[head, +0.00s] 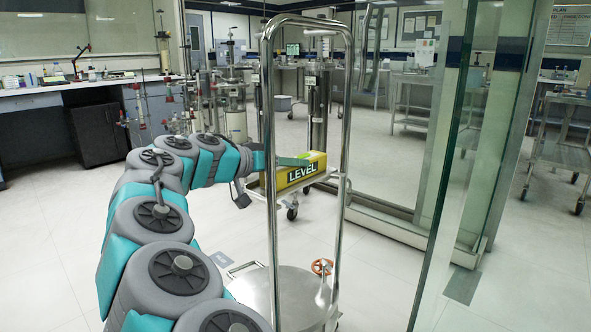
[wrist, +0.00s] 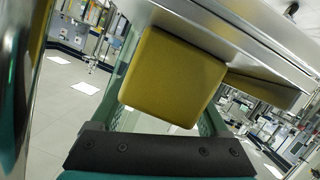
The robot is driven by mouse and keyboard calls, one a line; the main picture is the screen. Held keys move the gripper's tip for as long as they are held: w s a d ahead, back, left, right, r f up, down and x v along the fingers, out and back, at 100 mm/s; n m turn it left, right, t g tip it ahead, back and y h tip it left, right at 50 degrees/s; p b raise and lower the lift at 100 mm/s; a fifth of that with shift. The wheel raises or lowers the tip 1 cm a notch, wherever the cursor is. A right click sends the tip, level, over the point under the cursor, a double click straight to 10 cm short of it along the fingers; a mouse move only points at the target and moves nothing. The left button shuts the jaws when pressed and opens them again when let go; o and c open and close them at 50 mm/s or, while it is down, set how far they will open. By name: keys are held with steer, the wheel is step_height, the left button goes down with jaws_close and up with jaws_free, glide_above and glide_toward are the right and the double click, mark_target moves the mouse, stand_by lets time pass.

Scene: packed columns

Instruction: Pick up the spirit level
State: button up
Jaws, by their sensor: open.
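The spirit level (head: 301,170) is a yellow bar marked LEVEL. It rests on a metal ledge behind the tall chrome handle frame, which crosses in front of its left end. In the wrist view its yellow end (wrist: 174,76) fills the middle, close to the dark palm bar. My gripper (head: 288,160) is at the level, with a green finger showing along its top in the head view. In the wrist view the green fingers of my gripper (wrist: 165,105) are spread, one on each side of the yellow end. I cannot tell if either finger touches it.
A glass panel (head: 450,150) stands at right. Lab benches and carts are behind. A metal beam (wrist: 245,40) runs close beside the level.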

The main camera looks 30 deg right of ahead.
steer(key=shift+c, duration=0.2)
steer(key=c, duration=1.2)
steer(key=shift+r, duration=0.1)
